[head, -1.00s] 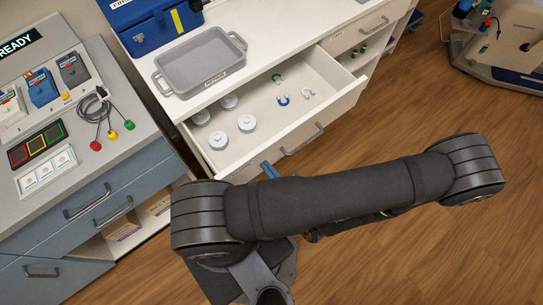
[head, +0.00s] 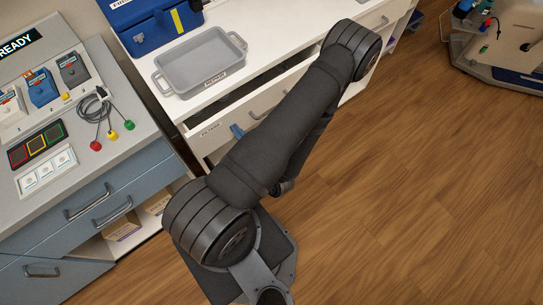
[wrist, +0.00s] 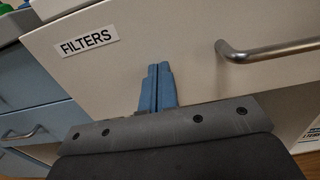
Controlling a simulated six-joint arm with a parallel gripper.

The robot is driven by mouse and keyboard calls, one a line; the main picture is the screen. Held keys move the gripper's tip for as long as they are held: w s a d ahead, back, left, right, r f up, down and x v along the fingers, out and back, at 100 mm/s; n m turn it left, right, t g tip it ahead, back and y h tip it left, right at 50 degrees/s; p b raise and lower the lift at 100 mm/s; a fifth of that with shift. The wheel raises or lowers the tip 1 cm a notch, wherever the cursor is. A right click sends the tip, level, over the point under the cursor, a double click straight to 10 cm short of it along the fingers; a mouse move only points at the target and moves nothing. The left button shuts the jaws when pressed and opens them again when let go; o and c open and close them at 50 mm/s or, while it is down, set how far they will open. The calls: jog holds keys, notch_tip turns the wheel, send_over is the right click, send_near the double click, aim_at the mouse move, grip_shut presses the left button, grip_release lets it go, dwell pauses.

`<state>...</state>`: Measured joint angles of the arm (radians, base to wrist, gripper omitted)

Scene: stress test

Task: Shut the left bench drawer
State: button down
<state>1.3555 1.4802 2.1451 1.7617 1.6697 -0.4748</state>
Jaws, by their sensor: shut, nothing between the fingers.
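The left bench drawer (head: 215,140), a white drawer labelled FILTERS, stands slightly out from the bench, with a narrow dark gap showing along the top of its front. Its contents are not visible now. In the wrist view its white front (wrist: 105,75) fills much of the picture, with a metal handle (wrist: 270,51) to the right of my fingers. My gripper (wrist: 157,68) is shut and empty, its blue fingertips at the drawer front between label and handle. I cannot tell whether they touch. In the head view my gripper (head: 237,131) is partly hidden by my arm.
A grey tray (head: 203,62) and a blue case (head: 150,22) stand on the white bench top. A grey-blue cabinet (head: 110,200) with a device and cables on top stands to the left. Open wooden floor (head: 420,200) lies to the right.

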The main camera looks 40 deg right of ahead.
aim_at(227, 118)
jog(key=w, duration=0.5)
jog(key=shift+w, duration=0.65)
jog(key=shift+d+r, duration=0.1)
jog(key=shift+r, duration=0.05)
jog(key=s, duration=1.4)
jog(key=shift+s, duration=0.25)
jog(key=shift+w, duration=0.15)
dwell(0.3)
jog(key=w, duration=1)
dwell(0.5)
dwell(0.4)
jog(key=shift+w, duration=1.95)
dwell(1.4)
